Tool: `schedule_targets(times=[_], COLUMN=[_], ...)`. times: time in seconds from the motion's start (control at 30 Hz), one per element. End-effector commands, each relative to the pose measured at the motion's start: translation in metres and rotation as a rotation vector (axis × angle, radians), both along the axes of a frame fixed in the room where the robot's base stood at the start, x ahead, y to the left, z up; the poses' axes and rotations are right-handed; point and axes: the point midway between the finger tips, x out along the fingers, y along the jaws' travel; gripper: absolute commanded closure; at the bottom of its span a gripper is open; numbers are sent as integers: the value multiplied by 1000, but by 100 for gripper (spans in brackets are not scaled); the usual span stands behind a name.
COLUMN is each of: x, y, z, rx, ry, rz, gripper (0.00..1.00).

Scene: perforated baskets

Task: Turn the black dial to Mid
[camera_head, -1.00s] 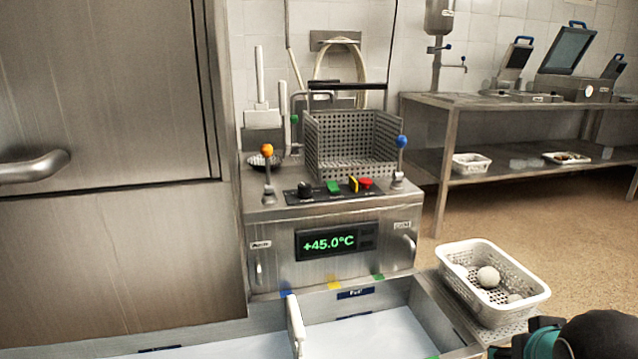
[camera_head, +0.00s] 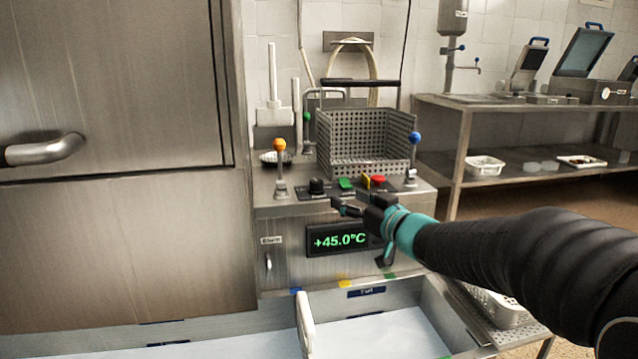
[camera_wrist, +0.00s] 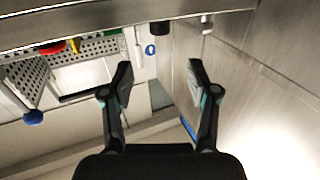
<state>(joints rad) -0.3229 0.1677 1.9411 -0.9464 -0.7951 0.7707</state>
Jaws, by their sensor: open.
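The black dial (camera_head: 316,186) stands on the control panel on top of the steel unit, left of the green button. Its pointer and any Mid mark are too small to read. In the wrist view the dial (camera_wrist: 160,28) is near the top edge, beyond the fingertips and apart from them. My gripper (camera_head: 340,207) is just right of and in front of the dial, by the panel's front edge. In the wrist view its two fingers (camera_wrist: 160,80) are spread apart with nothing between them.
An orange-topped lever (camera_head: 280,160) stands left of the dial and a blue-topped lever (camera_head: 414,150) at the panel's right. A green button (camera_head: 346,184) and red button (camera_head: 378,181) sit beside the dial. A perforated basket (camera_head: 365,145) stands behind. A display (camera_head: 338,240) reads +45.0°C.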

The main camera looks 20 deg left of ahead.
Motion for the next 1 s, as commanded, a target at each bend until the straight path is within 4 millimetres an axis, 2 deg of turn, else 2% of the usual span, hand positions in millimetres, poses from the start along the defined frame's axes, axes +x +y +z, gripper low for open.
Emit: schedule_targets(times=[0.17, 0.7, 1.0], x=[12, 68, 79], y=[18, 93, 108], z=[0, 0, 0], rx=[1, 0, 0], ry=[1, 0, 0], rz=[3, 1, -1], gripper=[41, 41, 41])
